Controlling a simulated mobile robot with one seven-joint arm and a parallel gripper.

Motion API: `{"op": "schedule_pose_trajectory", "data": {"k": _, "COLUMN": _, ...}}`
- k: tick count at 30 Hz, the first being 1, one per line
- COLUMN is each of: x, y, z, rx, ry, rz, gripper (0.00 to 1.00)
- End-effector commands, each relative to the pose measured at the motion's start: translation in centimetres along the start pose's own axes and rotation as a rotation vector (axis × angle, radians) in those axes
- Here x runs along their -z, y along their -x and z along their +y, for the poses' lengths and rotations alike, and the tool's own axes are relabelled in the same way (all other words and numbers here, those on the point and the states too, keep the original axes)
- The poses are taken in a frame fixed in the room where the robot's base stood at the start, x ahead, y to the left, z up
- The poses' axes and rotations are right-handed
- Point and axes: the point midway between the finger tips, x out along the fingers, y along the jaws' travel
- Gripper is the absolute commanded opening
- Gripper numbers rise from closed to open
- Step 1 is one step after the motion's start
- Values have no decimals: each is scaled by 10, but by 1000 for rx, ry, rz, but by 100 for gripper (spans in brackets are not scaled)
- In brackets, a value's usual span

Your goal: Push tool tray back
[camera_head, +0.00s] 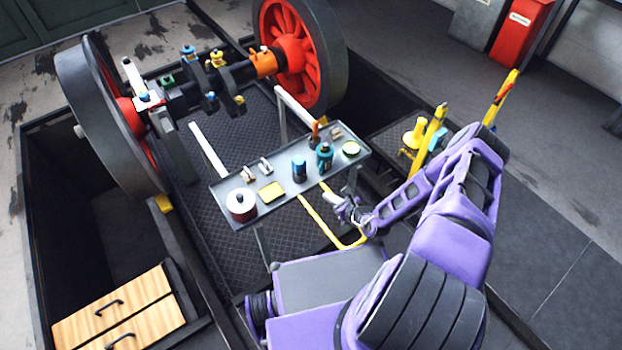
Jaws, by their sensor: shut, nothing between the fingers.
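The tool tray (222,192) is a long grey tray on thin legs in the middle of the head view. It holds a white and dark red canister (241,205), a yellow block (271,192), a blue can (299,169), a teal bottle (324,157) and small parts. A yellow U-shaped bar (335,237) extends from the tray's near side. My gripper (346,209) is shut and empty, close to the tray's near long edge and beside the yellow bar. I cannot tell whether it touches either one.
A wheelset with red-spoked wheels (290,45) stands behind the tray. Dark ribbed flooring (225,240) lies below it. A wooden panel with handles (120,312) is at lower left. A yellow stand (415,135) is to the right of the tray. Pit edges surround the area.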

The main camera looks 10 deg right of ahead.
Motion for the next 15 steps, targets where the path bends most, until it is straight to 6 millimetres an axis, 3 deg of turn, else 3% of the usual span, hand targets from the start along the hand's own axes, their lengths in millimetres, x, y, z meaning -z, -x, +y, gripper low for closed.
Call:
{"op": "schedule_pose_trajectory", "data": {"k": 5, "x": 2, "y": -24, "z": 1, "rx": -1, "ry": 1, "rz": -1, "gripper": 0}}
{"op": "schedule_pose_trajectory", "data": {"k": 15, "x": 3, "y": -97, "z": 1, "rx": -1, "ry": 5, "rz": 0, "gripper": 0}}
